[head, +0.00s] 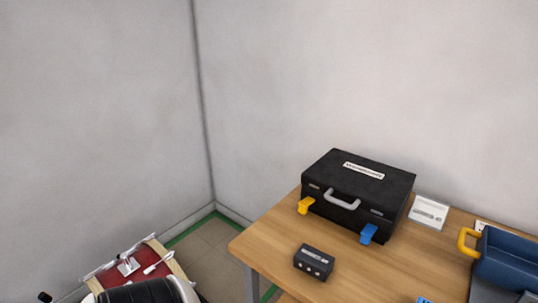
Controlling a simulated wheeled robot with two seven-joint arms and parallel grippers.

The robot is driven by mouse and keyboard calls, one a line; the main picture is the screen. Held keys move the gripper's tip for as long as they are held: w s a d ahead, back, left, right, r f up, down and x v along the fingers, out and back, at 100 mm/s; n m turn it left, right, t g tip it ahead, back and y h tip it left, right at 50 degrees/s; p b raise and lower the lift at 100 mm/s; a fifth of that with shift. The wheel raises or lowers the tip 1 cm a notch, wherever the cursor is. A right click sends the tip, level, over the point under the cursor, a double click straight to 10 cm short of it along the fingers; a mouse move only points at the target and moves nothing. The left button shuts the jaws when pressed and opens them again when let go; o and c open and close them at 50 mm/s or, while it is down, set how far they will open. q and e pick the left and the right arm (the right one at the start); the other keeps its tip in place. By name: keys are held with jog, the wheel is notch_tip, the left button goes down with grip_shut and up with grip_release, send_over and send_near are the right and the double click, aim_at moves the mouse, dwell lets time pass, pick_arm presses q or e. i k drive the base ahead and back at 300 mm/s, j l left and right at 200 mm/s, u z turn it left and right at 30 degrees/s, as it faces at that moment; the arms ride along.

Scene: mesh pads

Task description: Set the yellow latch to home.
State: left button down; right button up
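The yellow latch (306,205) is a small tab on the front of the black case (398,206), near its lower left corner. It sticks out toward the table's left edge. A matching blue latch (369,234) is near the front right corner. The case stands shut on the wooden table, with a grey handle (342,198) between the latches and a white label on its lid. I cannot tell from this distance which marked position the yellow latch is in. Neither of my grippers shows in the head view.
On the table (275,242), a small dark box (313,262) lies in front of the case. A white card (429,212) is right of it, and a blue bin (509,256) with a yellow handle is at far right. A red-topped surface (158,256) is lower left.

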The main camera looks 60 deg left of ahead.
aim_at(304, 204)
jog(key=u, duration=1.5)
